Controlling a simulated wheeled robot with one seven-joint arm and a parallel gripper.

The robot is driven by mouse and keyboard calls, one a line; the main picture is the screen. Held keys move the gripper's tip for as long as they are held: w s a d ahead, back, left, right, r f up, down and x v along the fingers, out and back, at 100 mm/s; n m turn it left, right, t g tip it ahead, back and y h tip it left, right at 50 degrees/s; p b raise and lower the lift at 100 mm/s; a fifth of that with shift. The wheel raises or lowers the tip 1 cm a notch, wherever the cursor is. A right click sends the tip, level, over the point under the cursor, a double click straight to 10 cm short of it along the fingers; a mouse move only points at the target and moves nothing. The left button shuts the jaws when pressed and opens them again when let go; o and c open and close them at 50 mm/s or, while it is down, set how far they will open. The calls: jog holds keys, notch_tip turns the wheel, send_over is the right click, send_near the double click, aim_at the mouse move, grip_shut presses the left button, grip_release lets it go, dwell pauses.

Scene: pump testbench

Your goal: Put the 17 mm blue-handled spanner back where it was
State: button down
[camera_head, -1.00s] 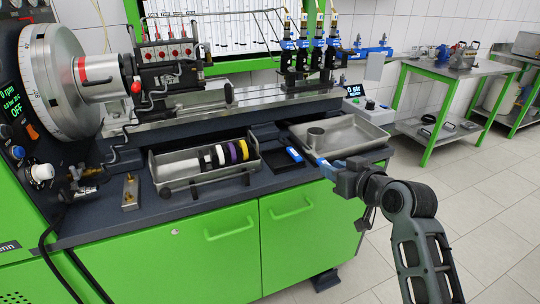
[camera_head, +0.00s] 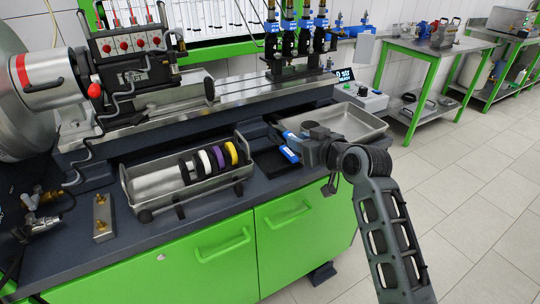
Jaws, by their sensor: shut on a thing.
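My gripper (camera_head: 303,145) is at the right end of the workbench, over the edge between a dark flat tray and a shallow metal tray. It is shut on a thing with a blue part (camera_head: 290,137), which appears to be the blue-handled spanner. Its size marking cannot be read, and its far end is hard to make out. Another blue piece (camera_head: 290,154) shows just below, at the dark tray (camera_head: 268,162); I cannot tell whether it lies in the tray. My gripper hides part of both trays.
The shallow metal tray (camera_head: 365,122) is right behind my gripper. A metal bin (camera_head: 150,183) with black, white, purple and yellow rings stands to the left. A small control box (camera_head: 365,98) and the pump rail (camera_head: 240,88) are behind. A brass-fitted block (camera_head: 103,220) stands front left.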

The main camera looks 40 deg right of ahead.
jog(key=w+f, duration=0.1)
jog(key=w, duration=0.1)
jog(key=w+a+f, duration=0.1)
jog(key=w+f, duration=0.1)
jog(key=w+a+f, duration=0.1)
jog(key=w, duration=0.2)
jog(key=shift+w+f+p, duration=0.1)
jog(key=shift+f+p, duration=0.15)
jog(key=shift+p, duration=0.15)
jog(key=shift+a+f, duration=0.1)
jog(key=shift+f, duration=1.9)
jog(key=shift+f+b, duration=0.3)
jog(key=shift+f, duration=0.15)
jog(key=c, duration=0.8)
grip_release()
jog(key=shift+c, duration=0.2)
